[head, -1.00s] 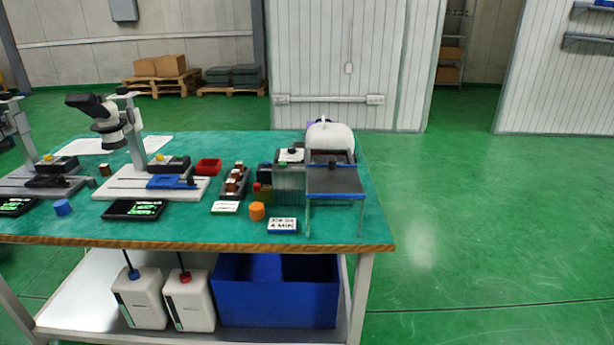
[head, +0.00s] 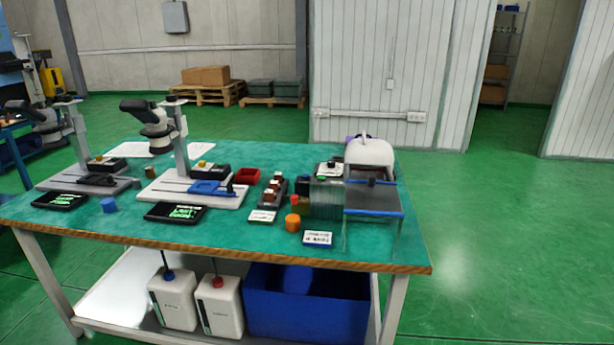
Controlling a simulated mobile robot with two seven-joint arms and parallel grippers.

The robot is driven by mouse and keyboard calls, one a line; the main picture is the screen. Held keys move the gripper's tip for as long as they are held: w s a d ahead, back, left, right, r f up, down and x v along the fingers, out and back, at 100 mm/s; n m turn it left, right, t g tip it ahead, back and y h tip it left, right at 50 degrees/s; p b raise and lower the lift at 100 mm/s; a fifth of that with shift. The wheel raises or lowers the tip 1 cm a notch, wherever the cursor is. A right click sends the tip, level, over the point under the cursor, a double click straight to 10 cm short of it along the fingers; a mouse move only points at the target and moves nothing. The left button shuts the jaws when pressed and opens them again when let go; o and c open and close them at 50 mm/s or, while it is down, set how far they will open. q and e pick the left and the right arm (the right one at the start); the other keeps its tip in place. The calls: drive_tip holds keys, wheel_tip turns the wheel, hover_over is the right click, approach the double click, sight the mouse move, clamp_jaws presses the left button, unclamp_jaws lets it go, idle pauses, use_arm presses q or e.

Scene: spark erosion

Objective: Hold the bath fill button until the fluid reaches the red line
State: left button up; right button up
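A small machine with a rounded white top (head: 371,153) stands at the right end of the green-topped bench (head: 250,240). It has a clear-walled bath (head: 326,194) on its left side and a dark plate with a blue front edge (head: 373,212) over clear walls. A white box with a dark top part (head: 330,169) sits behind the bath. A small red item (head: 294,200) is beside the bath. I cannot tell which part is the fill button, and no red line or fluid level can be made out. Neither of my grippers is in view.
Two microscope stands (head: 160,135) (head: 68,150) with dark displays are on the left. An orange cylinder (head: 292,222) and a white-faced sign (head: 318,238) sit near the front edge. Jugs (head: 173,298) and a blue crate (head: 305,312) are below. The floor to the right is clear.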

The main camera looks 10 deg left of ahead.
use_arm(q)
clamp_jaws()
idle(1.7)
